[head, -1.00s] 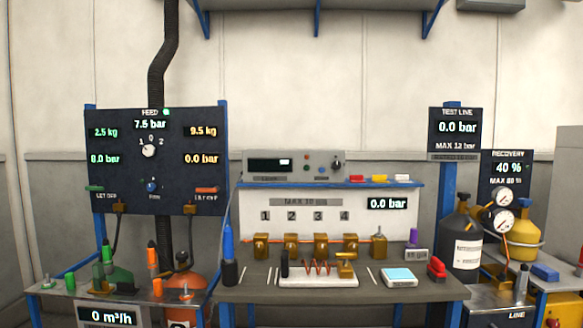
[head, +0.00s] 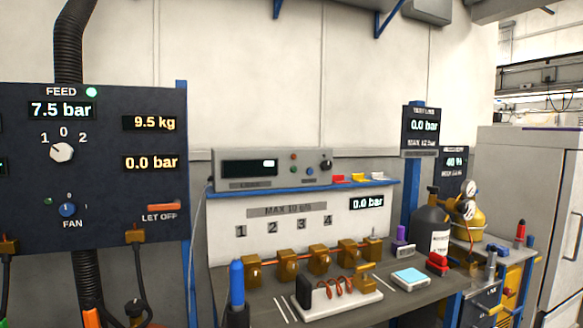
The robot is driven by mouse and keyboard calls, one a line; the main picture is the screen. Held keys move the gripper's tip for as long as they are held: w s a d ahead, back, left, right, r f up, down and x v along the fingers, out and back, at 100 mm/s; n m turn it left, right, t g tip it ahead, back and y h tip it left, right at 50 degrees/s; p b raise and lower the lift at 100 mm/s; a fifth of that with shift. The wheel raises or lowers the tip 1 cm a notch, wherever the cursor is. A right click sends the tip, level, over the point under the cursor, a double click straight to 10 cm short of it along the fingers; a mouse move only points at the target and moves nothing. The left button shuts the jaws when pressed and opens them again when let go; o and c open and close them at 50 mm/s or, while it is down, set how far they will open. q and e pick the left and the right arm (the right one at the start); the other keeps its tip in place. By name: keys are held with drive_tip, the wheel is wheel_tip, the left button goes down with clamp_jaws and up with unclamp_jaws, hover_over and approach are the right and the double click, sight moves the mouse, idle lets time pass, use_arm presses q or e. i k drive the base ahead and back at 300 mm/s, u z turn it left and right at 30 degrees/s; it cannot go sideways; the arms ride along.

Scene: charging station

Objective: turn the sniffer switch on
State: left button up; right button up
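A grey instrument box (head: 272,168) stands on the blue shelf (head: 330,188) above the bench. It has a dark display (head: 249,168) with a small lit patch, small red, green and blue controls, and a black knob (head: 326,165) at its right end. The lettering under its display is too small to read, so I cannot tell for sure that it is the sniffer, nor which control is its switch. Neither of my grippers is in view.
The dark feed panel (head: 110,220) stands close on the left, with a selector knob (head: 62,152) and a fan knob (head: 67,209). The bench (head: 335,310) below the shelf carries brass valves, a copper coil and a blue-topped device (head: 410,278). Gas cylinders (head: 432,232) stand to the right.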

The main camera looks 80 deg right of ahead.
sight(326, 165)
drive_tip(key=i, duration=0.1)
drive_tip(key=z, duration=1.6)
